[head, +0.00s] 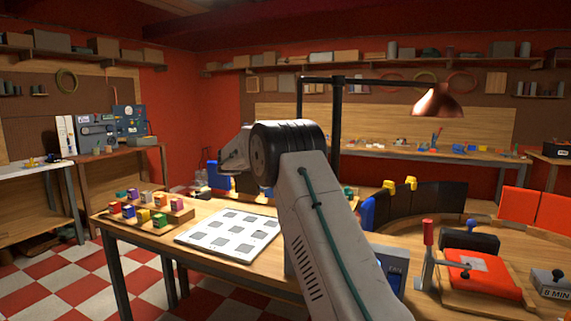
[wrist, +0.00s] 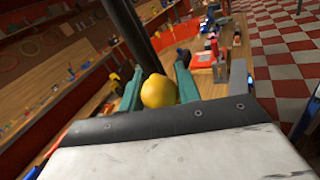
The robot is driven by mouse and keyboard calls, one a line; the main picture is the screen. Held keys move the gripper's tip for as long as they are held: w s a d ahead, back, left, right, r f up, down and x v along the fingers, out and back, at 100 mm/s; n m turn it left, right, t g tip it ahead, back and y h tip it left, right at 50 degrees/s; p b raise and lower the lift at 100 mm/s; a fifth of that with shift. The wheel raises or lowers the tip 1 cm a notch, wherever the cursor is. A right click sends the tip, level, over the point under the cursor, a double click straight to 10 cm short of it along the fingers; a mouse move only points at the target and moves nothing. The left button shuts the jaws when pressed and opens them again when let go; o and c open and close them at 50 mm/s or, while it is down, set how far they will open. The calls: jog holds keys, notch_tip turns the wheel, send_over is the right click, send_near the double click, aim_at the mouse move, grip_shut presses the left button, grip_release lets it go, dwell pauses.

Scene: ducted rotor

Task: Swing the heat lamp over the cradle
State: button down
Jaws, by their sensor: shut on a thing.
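The heat lamp has a copper shade (head: 438,104) hanging at the right end of a black boom (head: 375,84) on an upright black post (head: 337,125). A short black rod drops from the boom's left end behind my arm. In the wrist view my gripper (wrist: 158,92) is shut on a yellow ball knob (wrist: 158,90), between two green fingers. A black bar (wrist: 130,30) rises just beyond the knob. In the head view my arm hides the fingers and knob. A curved wooden stand with black panels (head: 430,208) lies below the lamp; I cannot tell whether it is the cradle.
A white tray with grey squares (head: 232,233) and racks of coloured blocks (head: 150,210) stand on the left of the bench. A red-handled clamp (head: 428,250), a red plate (head: 480,275) and a grey block marked "8 MIN" (head: 551,284) are at the right.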

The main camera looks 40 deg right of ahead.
jog(key=shift+d, duration=0.1)
dwell(0.3)
jog(key=c, duration=1)
grip_release()
jog(key=shift+s+d, duration=0.1)
jog(key=shift+c, duration=0.2)
jog(key=shift+a, duration=0.25)
